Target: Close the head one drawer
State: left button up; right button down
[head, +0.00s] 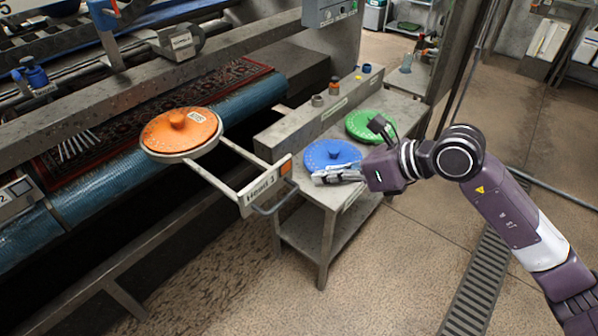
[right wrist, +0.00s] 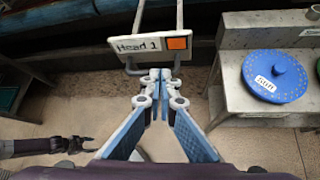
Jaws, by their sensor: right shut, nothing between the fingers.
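The Head 1 drawer (head: 264,187) is pulled out from the machine on two rails. Its front panel carries a "Head 1" label, an orange square and a grey loop handle (head: 274,204). An orange round brush head (head: 181,130) rests in the ring at its inner end. My right gripper (head: 318,178) is shut and empty, to the right of the panel. In the right wrist view the drawer front (right wrist: 150,45) lies just beyond the closed fingertips (right wrist: 155,80); contact cannot be told. My left gripper (right wrist: 85,143) shows small at lower left there; its jaw state is unclear.
A grey side table (head: 335,205) stands right of the drawer, with a blue disc (head: 331,154) and a green disc (head: 370,125) on it. The floor in front is clear, with a drain grate (head: 475,285).

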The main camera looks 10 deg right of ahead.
jog(key=d+h, duration=0.2)
jog(key=d, duration=0.1)
jog(key=p, duration=0.3)
send_near(290, 173)
notch_tip(290, 173, down, 4)
jog(key=w+a+p, duration=0.1)
jog(key=a+p, duration=0.1)
jog(key=shift+w+a+n+t, duration=0.4)
jog(key=shift+w+a+f, duration=0.15)
jog(key=shift+w+a, duration=0.1)
jog(key=shift+w, duration=0.05)
